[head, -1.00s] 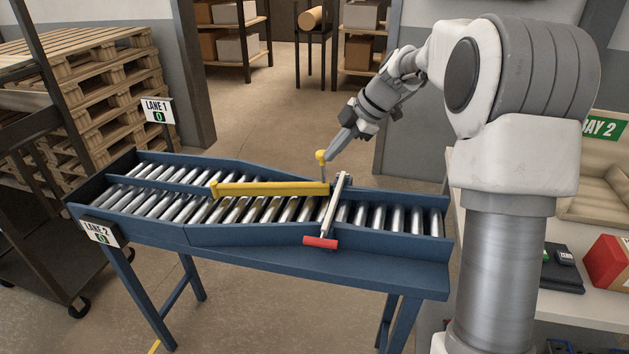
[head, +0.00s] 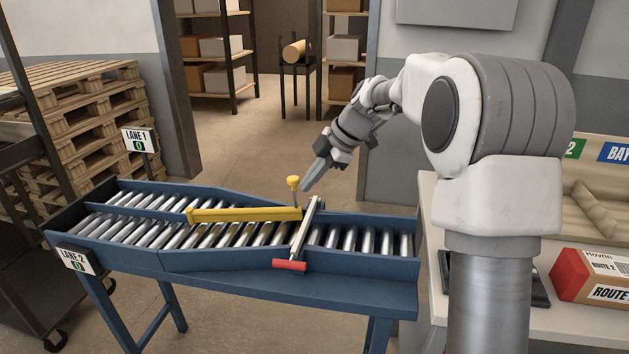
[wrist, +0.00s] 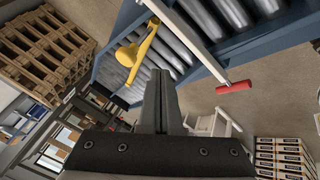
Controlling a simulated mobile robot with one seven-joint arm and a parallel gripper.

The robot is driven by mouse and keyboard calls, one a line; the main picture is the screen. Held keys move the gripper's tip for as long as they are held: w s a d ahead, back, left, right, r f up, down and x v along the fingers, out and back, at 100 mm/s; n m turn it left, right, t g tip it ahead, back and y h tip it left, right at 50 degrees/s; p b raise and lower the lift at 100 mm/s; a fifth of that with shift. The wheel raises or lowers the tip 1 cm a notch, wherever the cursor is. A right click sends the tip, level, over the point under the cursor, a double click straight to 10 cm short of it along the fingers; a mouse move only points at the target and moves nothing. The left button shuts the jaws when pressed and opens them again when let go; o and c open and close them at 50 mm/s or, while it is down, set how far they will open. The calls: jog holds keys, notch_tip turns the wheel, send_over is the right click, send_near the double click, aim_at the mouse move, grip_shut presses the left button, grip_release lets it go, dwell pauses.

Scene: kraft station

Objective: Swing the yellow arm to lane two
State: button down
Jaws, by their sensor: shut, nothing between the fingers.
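The lane 2 sign (head: 77,260) is at the near left corner; the lane 1 sign (head: 138,141) is at the far left. My gripper (head: 306,187) is shut and empty, with its fingertips just right of the knob; I cannot tell whether they touch. In the wrist view, the knob (wrist: 127,56) is ahead and left of my fingers (wrist: 160,75).
A white bar (head: 305,226) with a red handle (head: 290,265) crosses the conveyor right of the yellow arm. A worktable with a red-and-white box (head: 603,280) stands at the right. Pallets (head: 85,115) are stacked at the back left.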

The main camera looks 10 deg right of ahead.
jog(key=p+v, duration=0.1)
jog(key=v, duration=0.9)
jog(key=shift+s+p, duration=0.25)
jog(key=shift+p, duration=0.15)
jog(key=s+f+m+t+h, duration=0.1)
jog(key=s+f+m+h, duration=0.15)
jog(key=s+m, duration=1)
jog(key=s+f+m+t+h, duration=0.25)
jog(key=s+m, duration=0.55)
jog(key=s, duration=1)
notch_tip(320, 180, up, 13)
jog(key=p, duration=1.2)
jog(key=shift+s+a+g+h+p, duration=0.25)
jog(key=shift+s+g+h+p, duration=0.05)
jog(key=shift+g, duration=0.15)
